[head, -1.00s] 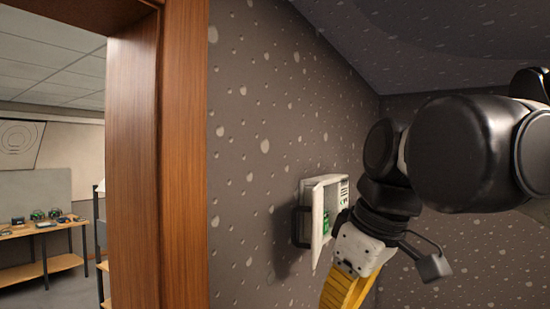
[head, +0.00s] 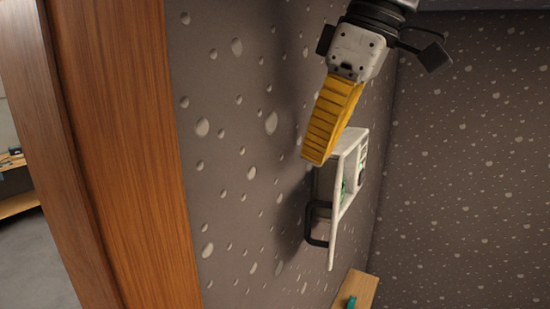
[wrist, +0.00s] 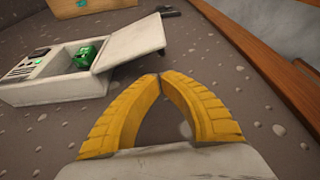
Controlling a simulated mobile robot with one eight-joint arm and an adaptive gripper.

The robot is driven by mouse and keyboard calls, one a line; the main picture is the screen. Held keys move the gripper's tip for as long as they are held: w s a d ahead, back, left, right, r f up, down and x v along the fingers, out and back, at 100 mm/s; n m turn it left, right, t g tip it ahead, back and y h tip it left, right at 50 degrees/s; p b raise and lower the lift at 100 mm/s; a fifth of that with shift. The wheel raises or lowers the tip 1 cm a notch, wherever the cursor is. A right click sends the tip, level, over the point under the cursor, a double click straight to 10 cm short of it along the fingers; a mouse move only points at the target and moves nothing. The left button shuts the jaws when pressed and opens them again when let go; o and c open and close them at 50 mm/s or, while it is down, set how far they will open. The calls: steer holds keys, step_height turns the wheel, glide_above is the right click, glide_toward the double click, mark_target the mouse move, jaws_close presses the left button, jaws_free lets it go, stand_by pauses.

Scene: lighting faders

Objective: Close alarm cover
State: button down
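The white alarm box (head: 357,158) is fixed to the grey wall. Its cover (head: 343,205) stands open, swung out from the box, with a black handle (head: 313,225) on its outer side. In the wrist view the box (wrist: 50,88) is at the left, with green parts (wrist: 88,52) inside and the open cover (wrist: 130,42) tilted up on its right side. My gripper (head: 313,160) has yellow fingers and points down beside the top of the box. In the wrist view its fingertips (wrist: 159,76) meet with nothing between them, just short of the cover's near edge.
A wooden door frame (head: 120,150) stands at the left. A small wooden ledge (head: 360,288) with a teal item is below the box. The speckled wall between frame and box is clear.

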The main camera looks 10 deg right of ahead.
steer(key=p+x, duration=0.1)
steer(key=x, duration=0.8)
steer(key=shift+s+r, duration=0.1)
steer(key=shift+s, duration=0.1)
